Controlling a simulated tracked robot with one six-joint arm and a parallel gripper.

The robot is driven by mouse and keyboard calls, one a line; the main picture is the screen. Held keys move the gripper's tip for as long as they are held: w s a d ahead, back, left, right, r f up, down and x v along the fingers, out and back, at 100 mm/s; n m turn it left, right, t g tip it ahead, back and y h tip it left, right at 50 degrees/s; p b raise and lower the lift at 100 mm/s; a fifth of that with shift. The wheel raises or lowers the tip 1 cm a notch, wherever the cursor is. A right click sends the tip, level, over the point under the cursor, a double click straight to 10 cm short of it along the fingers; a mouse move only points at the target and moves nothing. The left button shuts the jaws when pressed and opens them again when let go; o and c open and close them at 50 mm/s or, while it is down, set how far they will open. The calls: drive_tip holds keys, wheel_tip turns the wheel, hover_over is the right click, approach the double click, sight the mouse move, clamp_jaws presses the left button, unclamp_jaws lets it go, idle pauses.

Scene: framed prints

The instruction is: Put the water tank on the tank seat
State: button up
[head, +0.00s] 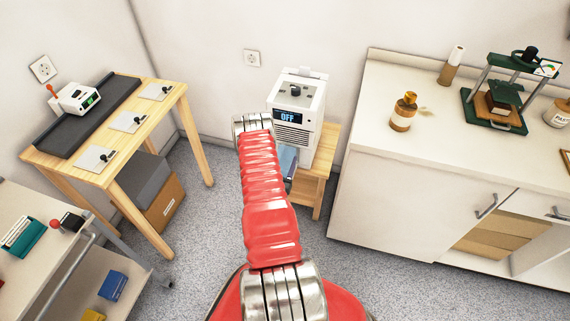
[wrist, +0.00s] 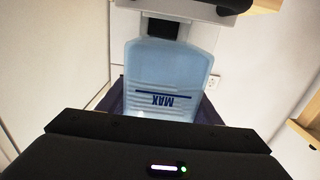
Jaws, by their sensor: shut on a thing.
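The water tank (wrist: 162,70) is pale translucent blue. In the wrist view it fills the middle, with a dark line and the word MAX upside down. A sliver of it (head: 288,160) shows beside my arm in the head view, in front of the white machine. My gripper (wrist: 162,110) is shut on the tank, with dark parts at both its sides. In the head view my arm hides the gripper. The white machine (head: 297,100) has a display reading OFF. I cannot make out the tank seat, nor tell whether the tank touches it.
The machine stands on a low wooden stand (head: 318,165). To its right is a white counter (head: 380,175) with a brown bottle (head: 403,112) and a green press (head: 497,95). A wooden table (head: 170,110) stands left. Grey floor (head: 215,215) is clear between.

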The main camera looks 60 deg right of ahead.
sight(288, 155)
drive_tip(key=shift+d+f, duration=0.25)
drive_tip(key=shift+f, duration=0.3)
drive_tip(key=shift+d+f, duration=0.25)
drive_tip(key=shift+f, duration=0.95)
drive_tip(key=o, duration=1.1)
drive_tip(key=shift+o, duration=0.2)
drive_tip(key=s+a, duration=0.1)
drive_tip(key=a, duration=1.1)
drive_tip(key=shift+s, duration=0.35)
